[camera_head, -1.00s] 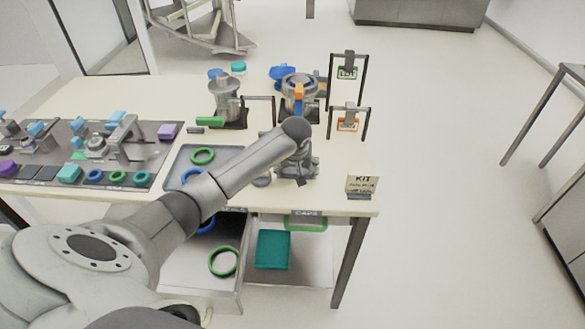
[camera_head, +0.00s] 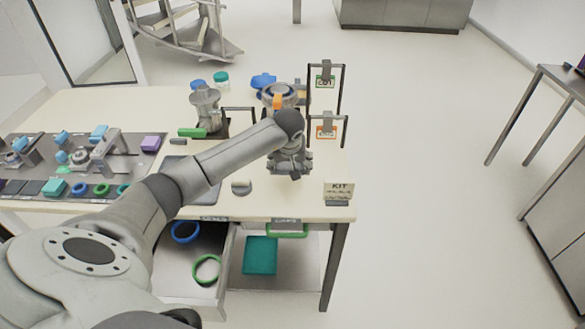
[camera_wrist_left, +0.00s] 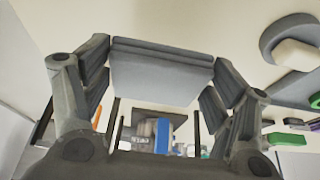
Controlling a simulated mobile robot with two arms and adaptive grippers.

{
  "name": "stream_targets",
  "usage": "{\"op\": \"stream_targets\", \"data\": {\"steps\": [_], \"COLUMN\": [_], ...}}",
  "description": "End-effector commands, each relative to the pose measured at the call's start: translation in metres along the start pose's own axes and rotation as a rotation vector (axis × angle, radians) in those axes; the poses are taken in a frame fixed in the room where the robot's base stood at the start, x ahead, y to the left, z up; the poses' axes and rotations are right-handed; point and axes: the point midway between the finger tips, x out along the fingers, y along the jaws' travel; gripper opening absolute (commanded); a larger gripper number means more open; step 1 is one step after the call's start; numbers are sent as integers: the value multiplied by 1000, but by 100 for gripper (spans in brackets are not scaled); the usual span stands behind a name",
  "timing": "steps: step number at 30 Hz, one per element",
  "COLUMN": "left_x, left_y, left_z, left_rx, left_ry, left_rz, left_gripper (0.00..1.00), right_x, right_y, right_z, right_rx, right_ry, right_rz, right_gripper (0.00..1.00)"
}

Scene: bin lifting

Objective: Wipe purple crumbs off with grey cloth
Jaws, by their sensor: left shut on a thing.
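My left gripper (camera_head: 292,174) is above the right part of the table, left of the KIT sign. In the left wrist view (camera_wrist_left: 160,65) its fingers are shut on a flat, folded grey piece, which looks like the grey cloth (camera_wrist_left: 160,78). In the head view the cloth is mostly hidden by the gripper. I cannot make out purple crumbs in either view. My right gripper is not in view.
The table (camera_head: 262,202) is pale. The KIT sign (camera_head: 339,188) stands near its right front corner. A small grey round piece (camera_head: 241,187) lies left of my gripper. Behind are a metal pot (camera_head: 206,110), a green handle (camera_head: 192,132) and framed labels (camera_head: 326,131). An open drawer (camera_head: 190,268) juts out below.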

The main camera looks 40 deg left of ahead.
Motion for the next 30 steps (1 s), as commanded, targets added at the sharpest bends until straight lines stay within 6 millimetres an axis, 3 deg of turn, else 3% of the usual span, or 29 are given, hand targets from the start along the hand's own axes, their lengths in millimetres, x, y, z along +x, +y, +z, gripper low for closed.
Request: {"op": "stream_targets", "data": {"steps": [7, 25, 30], "left_x": [-20, -22, -38], "left_y": [-6, -7, 12], "left_z": [-10, -11, -5], "left_rx": [-8, -9, 29], "left_ry": [1, 0, 4], "left_rz": [-4, -3, 16], "left_gripper": [57, 57, 57], "right_x": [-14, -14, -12], "right_y": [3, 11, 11], "right_z": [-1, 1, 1], "right_rx": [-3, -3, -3], "right_ry": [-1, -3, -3], "right_rz": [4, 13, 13], "right_gripper": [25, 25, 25]}}
